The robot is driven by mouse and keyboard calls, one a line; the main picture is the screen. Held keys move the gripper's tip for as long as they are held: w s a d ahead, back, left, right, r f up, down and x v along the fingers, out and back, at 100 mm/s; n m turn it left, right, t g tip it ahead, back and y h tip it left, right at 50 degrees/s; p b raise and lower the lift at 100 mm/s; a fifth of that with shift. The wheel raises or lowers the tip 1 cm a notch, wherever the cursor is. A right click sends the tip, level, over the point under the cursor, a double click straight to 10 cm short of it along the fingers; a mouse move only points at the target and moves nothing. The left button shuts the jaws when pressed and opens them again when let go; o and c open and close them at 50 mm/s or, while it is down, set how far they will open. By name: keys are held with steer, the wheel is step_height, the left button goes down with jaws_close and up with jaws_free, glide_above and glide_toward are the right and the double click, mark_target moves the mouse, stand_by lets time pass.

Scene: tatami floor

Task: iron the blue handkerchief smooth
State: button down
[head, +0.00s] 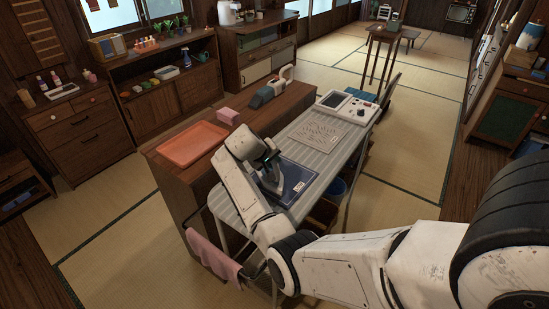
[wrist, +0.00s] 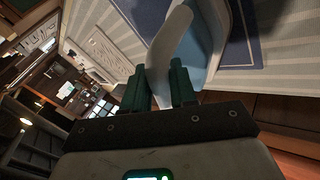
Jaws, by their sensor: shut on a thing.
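The blue handkerchief (head: 309,192) lies on the striped grey ironing board (head: 243,203). It is dark blue with a paler line near its edge and a small white mark; the arm and iron hide part of it. My gripper (head: 266,163) is shut on the upright handle of the iron (head: 271,184), which is over the left part of the handkerchief. In the wrist view my gripper (wrist: 160,82) has its green fingers on either side of the pale handle (wrist: 170,42), with the handkerchief (wrist: 240,40) beyond. I cannot tell whether the soleplate touches the cloth.
A wooden cabinet along the left holds an orange tray (head: 186,146) and a pink box (head: 228,115). A pink cloth (head: 213,257) hangs at the near end.

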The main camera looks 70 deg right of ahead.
steer(key=shift+w+a+f+p, duration=0.1)
steer(key=shift+w+a+p, duration=0.15)
steer(key=shift+a, duration=0.5)
steer(key=shift+w+a+p, duration=0.15)
steer(key=shift+a+p, duration=0.15)
steer(key=shift+a, duration=0.4)
steer(key=shift+w+d+b, duration=0.15)
steer(key=shift+w+b, duration=0.5)
steer(key=shift+w, duration=0.05)
steer(key=shift+w+d+r+b, duration=0.2)
steer(key=shift+w+d+b, duration=0.1)
steer(key=shift+w, duration=0.25)
steer(key=shift+s+d+r+b, duration=0.1)
steer(key=shift+s+d+b, duration=0.15)
steer(key=shift+d, duration=0.65)
steer(key=shift+s+d+r+b, duration=0.1)
steer(key=shift+s+d+b, duration=0.1)
steer(key=shift+d, duration=0.65)
steer(key=shift+s+d+f+b, duration=0.15)
steer(key=shift+d+b, duration=0.1)
steer(key=shift+d, duration=0.3)
steer(key=shift+s+d+b, duration=0.15)
steer(key=shift+d+b, duration=0.05)
steer(key=shift+d, duration=0.4)
steer(key=shift+s+d+f+b, duration=0.15)
steer(key=shift+d+b, duration=0.1)
steer(key=shift+d, duration=0.3)
